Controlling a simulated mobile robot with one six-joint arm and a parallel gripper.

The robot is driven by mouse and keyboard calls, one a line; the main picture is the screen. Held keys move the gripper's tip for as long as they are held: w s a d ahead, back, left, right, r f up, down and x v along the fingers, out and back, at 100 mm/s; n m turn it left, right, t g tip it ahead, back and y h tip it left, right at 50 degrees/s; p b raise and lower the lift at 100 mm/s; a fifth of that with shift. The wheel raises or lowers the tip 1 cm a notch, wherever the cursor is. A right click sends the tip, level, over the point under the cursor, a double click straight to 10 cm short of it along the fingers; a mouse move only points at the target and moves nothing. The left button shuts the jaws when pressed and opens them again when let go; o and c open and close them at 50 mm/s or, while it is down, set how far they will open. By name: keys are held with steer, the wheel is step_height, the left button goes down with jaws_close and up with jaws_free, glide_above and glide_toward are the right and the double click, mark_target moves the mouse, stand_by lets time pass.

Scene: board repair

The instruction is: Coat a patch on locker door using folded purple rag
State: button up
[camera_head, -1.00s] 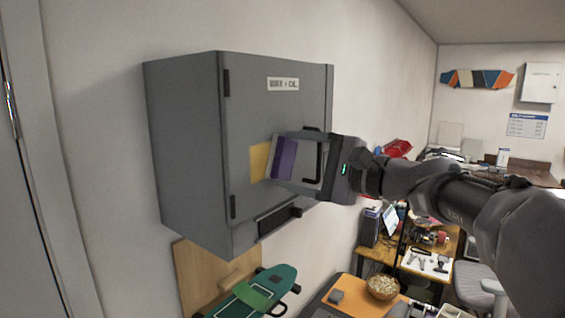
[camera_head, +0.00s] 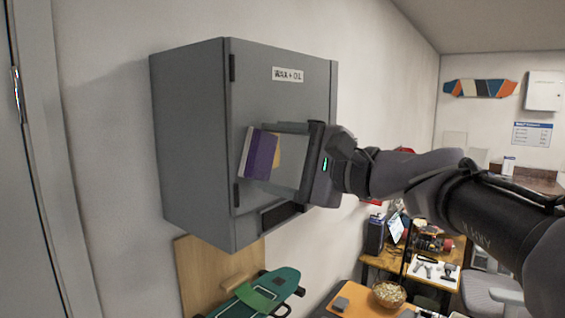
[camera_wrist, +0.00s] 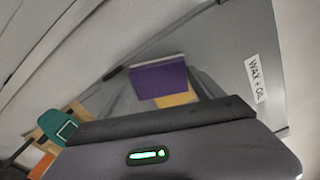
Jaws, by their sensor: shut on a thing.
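The locker door (camera_head: 290,110) is the grey front of a wall cabinet labelled "WAX + OIL"; it looks shut. I cannot tell whether the rag touches the door.
A green skateboard (camera_head: 265,290) and a wooden board (camera_head: 205,275) are below the cabinet. An orange-topped bench with a bowl (camera_head: 388,294) stands at lower right. A desk with tools (camera_head: 435,268) is behind my arm. Bare wall lies left of the cabinet.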

steer(key=shift+s+a, duration=0.1)
steer(key=shift+d, duration=0.2)
steer(key=shift+d+f, duration=0.1)
steer(key=shift+d, duration=0.2)
steer(key=shift+b+v, duration=0.95)
steer(key=shift+v, duration=1.65)
steer(key=shift+s, duration=0.1)
steer(key=shift+b+v, duration=0.5)
steer(key=shift+v, duration=0.9)
